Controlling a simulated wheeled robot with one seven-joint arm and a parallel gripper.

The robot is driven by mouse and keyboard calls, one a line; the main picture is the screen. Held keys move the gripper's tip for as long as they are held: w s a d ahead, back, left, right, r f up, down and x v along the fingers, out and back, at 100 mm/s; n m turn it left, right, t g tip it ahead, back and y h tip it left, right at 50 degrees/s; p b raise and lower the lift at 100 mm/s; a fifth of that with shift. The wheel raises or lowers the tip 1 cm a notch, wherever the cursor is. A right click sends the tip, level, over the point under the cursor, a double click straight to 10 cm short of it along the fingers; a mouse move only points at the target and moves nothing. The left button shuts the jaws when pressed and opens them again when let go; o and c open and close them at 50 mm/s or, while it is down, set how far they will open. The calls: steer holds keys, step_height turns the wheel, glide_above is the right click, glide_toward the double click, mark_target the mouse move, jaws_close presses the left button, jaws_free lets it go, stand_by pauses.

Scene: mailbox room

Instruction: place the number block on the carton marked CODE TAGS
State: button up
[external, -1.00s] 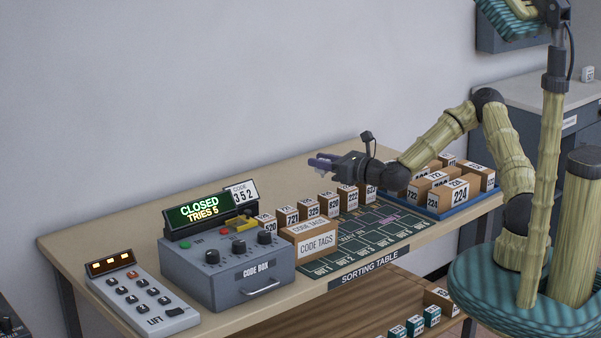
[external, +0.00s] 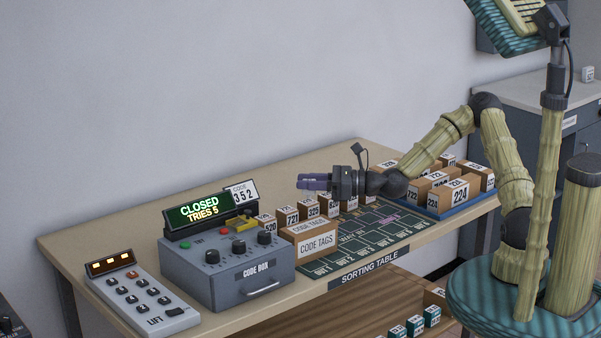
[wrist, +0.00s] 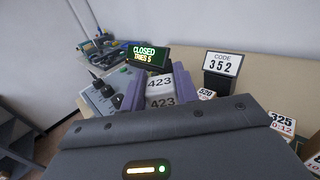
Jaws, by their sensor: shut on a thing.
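My gripper (external: 312,182) is shut on a white-labelled number block marked 423 (wrist: 160,91), which shows between the purple fingers in the wrist view. The block is not distinct in the external view. The carton marked CODE TAGS (external: 316,244) is a brown box near the front of the sorting table, right of the code box. My gripper is in the air above and behind the carton, pointing left. I cannot make out the carton in the wrist view.
The grey code box (external: 240,272) with its CLOSED display (external: 199,210) stands left of the carton. A card reading 352 (external: 242,194) stands behind it. A row of number blocks (external: 288,216) runs behind the carton. A blue tray (external: 437,212) holds more blocks at right.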

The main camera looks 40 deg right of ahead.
mark_target(309, 194)
steer(key=shift+f, duration=1.6)
steer(key=shift+f, duration=1.85)
steer(key=shift+f, duration=0.1)
steer(key=o, duration=0.9)
steer(key=shift+f, duration=0.1)
steer(key=shift+o, duration=0.2)
